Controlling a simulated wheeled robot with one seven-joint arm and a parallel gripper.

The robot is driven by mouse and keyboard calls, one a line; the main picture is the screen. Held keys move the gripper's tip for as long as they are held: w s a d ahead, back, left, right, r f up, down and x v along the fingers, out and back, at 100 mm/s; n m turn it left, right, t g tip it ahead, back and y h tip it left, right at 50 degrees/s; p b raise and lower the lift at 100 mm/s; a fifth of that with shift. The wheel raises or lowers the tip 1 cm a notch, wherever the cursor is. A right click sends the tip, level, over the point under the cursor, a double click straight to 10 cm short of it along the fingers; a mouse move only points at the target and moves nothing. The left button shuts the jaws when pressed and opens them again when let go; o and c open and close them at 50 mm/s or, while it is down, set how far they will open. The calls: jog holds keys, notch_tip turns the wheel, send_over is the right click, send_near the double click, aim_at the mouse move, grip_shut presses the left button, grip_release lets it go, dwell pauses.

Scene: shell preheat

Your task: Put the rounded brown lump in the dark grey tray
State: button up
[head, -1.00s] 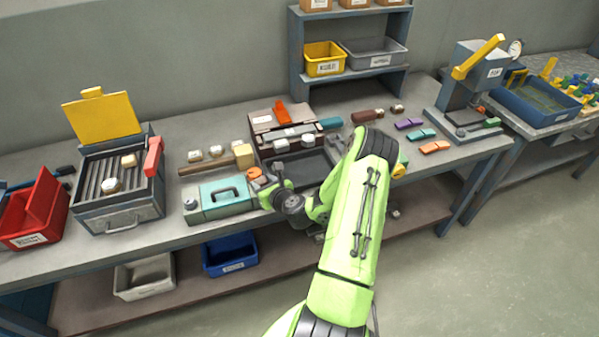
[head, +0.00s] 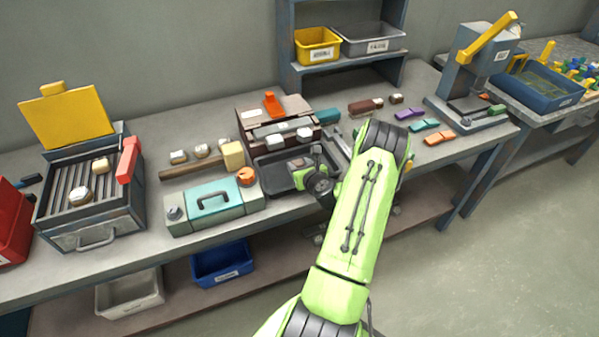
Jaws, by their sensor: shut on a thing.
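The dark grey tray (head: 268,184) lies on the bench in front of the brown box, with its right part behind my arm. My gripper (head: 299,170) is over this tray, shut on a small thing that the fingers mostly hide. A brownish bit, seemingly the rounded brown lump (head: 298,163), shows at the fingers. I cannot tell whether it touches the tray floor.
A teal and grey case with an orange knob (head: 213,199) stands left of the tray. The brown box (head: 262,113) stands behind it. Several pale-topped lumps lie left and on the grill (head: 60,205).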

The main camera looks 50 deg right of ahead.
jog(key=shift+f, duration=0.85)
jog(key=shift+r, duration=0.1)
jog(key=o, duration=1.1)
jog(key=shift+c, duration=0.2)
